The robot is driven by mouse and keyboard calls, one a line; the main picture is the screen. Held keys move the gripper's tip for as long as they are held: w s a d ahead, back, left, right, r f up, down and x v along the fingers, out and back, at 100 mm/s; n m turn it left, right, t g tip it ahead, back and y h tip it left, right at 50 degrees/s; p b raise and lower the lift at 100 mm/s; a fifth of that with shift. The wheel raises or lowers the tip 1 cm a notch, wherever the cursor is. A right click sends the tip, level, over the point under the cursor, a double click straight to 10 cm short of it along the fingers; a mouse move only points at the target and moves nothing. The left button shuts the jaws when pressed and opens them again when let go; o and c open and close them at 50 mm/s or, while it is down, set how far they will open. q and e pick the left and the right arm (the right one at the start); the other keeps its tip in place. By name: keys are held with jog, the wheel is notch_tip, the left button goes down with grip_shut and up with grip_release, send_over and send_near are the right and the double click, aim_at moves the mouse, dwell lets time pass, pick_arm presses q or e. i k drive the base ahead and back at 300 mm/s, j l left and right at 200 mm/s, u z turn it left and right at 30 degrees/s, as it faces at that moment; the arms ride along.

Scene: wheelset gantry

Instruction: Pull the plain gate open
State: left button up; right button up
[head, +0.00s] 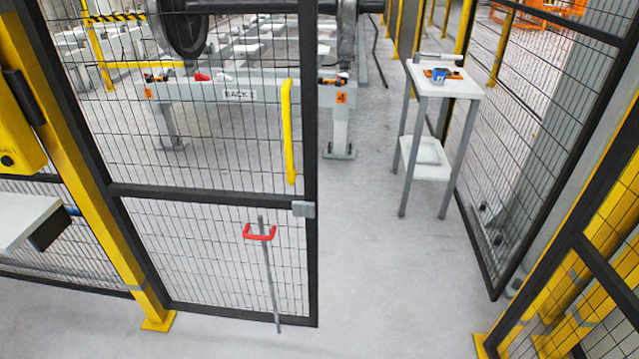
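A mesh gate leaf with a black frame (313,150) hangs from the yellow post at the left, roughly in line with the fence. It carries a vertical yellow pull handle (289,132), a grey latch block (304,209) and a rod with a red grip (261,233), whose lower end reaches near the floor. A second black-framed mesh leaf (530,120) stands at the right, angled back into the cell. A wide gap lies between the leaves. I cannot tell which leaf is the plain gate. Neither gripper is in view.
A small white table (443,80) with a blue item and orange tools stands beyond the gap. A grey rack (240,92) with a wheelset is behind the left leaf. A yellow box (15,130) and white shelf (25,218) are at left. The floor in the gap is clear.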

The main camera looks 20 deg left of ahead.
aim_at(30, 14)
jog(key=u, duration=1.4)
